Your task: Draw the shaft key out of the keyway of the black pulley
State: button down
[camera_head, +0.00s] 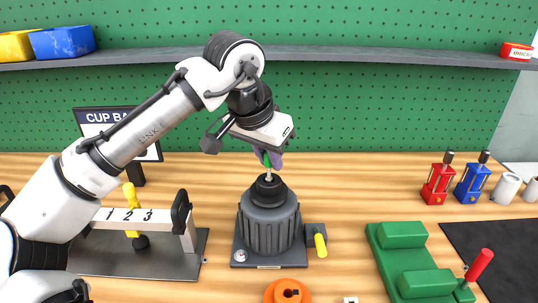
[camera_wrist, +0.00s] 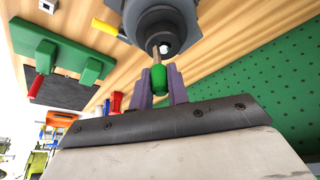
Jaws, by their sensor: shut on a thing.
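The black pulley (camera_head: 268,185) sits on top of a dark grey ribbed housing (camera_head: 268,225). My gripper (camera_head: 268,160) is right above it, pointing down. Its purple fingers (camera_wrist: 160,85) are shut on a green grip (camera_wrist: 158,80), with a thin tan part running from it towards the pulley; I take this as the shaft key. A pale stem (camera_head: 268,175) shows between the fingers and the pulley in the head view. A white round shaft end (camera_wrist: 166,47) shows beside it in the wrist view. I cannot tell how deep the key sits in the keyway.
A yellow handle (camera_head: 320,245) sticks out right of the housing. A numbered stand (camera_head: 140,215) is on the left, a green fixture with a red handle (camera_head: 425,270) on the right. An orange ring (camera_head: 288,292) lies in front. Red (camera_head: 438,183) and blue (camera_head: 473,182) units stand further right.

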jog(key=shift+r, duration=0.3)
notch_tip(320, 180, up, 4)
jog(key=p, duration=0.4)
jog(key=shift+s+f, duration=0.15)
dwell(0.4)
